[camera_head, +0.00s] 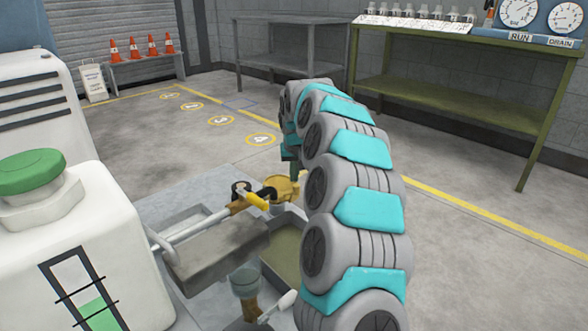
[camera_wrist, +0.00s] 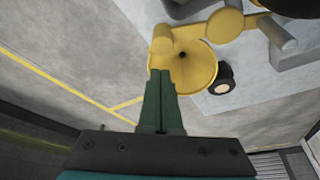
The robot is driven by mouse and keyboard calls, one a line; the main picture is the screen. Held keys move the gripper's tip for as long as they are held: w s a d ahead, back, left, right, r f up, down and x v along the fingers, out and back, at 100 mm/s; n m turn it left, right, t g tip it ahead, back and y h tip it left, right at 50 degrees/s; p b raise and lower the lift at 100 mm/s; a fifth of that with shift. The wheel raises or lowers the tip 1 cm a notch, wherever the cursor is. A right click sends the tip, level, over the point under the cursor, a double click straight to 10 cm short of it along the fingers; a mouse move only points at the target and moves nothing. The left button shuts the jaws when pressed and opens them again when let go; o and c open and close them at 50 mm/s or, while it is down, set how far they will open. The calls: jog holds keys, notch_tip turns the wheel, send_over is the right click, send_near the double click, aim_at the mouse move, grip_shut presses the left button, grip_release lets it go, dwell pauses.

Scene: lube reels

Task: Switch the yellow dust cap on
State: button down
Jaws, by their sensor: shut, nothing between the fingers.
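In the wrist view a yellow dish-shaped part (camera_wrist: 196,72), which I take to be the dust cap, faces me with a small dark spot at its middle. A short yellow cylinder (camera_wrist: 162,40) stands at its left edge, and a yellow disc (camera_wrist: 225,23) lies to its upper right. In the head view the yellow round part (camera_head: 283,187) sits by the pipe end, next to a yellow lever (camera_head: 257,201). My gripper (camera_wrist: 161,75) is shut and empty, its green tips at the dish's lower left edge in the picture; contact cannot be told. In the head view my arm largely hides it.
A second tray (camera_head: 284,253) and a grey cup (camera_head: 244,281) stand nearby. A green bench (camera_head: 450,85) is behind; open floor lies between.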

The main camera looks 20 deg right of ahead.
jog(key=shift+s+a, duration=0.15)
jog(key=shift+s, duration=0.4)
jog(key=shift+s+a, duration=0.15)
jog(key=shift+s, duration=0.4)
jog(key=shift+s, duration=0.15)
